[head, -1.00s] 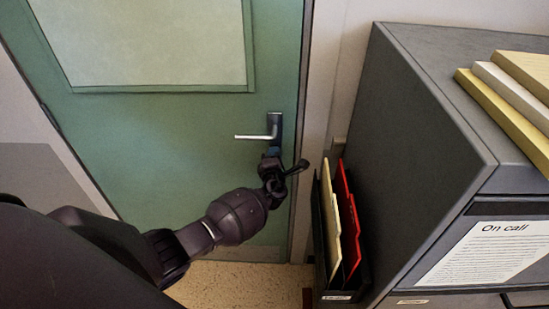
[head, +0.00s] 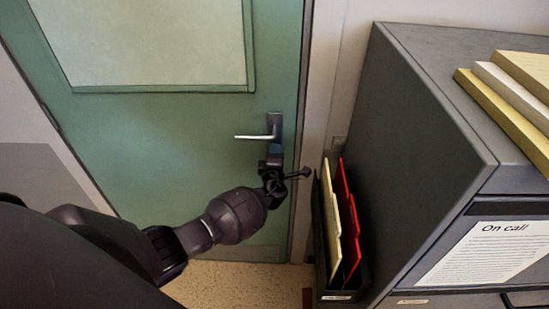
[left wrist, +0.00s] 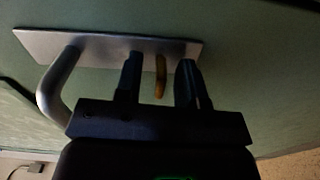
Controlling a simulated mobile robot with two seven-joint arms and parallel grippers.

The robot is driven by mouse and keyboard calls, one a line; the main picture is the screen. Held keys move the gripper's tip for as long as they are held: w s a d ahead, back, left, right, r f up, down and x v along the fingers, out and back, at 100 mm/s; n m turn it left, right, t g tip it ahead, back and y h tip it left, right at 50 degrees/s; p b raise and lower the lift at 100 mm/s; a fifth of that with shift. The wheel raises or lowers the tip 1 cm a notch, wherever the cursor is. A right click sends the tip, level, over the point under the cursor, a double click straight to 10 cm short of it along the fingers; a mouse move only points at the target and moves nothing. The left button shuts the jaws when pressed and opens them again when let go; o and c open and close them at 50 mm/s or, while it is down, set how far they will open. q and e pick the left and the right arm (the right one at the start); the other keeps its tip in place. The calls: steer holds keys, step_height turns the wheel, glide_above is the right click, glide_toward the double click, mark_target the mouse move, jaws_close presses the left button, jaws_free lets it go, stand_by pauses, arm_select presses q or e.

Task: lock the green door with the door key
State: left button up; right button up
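The green door (head: 150,140) stands closed in its frame in the head view. Its silver lever handle (head: 254,137) points left from a metal plate, which also shows in the left wrist view (left wrist: 100,48). A brass-coloured door key (left wrist: 160,76) shows edge-on at the plate, seemingly in the lock beside the lever. My left gripper (head: 274,155) is just below the handle. In the left wrist view its two fingers (left wrist: 160,84) are apart, one on each side of the key, with gaps visible. The key is hidden in the head view. My right gripper is not in view.
A grey cabinet (head: 425,120) stands right of the door, with yellow and white files (head: 510,95) on top. A black rack (head: 340,285) with cream and red folders is close to the right of my left wrist. Speckled floor shows below.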

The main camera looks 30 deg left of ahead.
arm_select(q)
steer(key=shift+s+d, duration=0.1)
steer(key=shift+s, duration=0.1)
steer(key=v, duration=0.8)
steer(key=shift+s, duration=0.25)
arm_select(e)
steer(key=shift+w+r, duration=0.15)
arm_select(q)
steer(key=shift+d, duration=0.1)
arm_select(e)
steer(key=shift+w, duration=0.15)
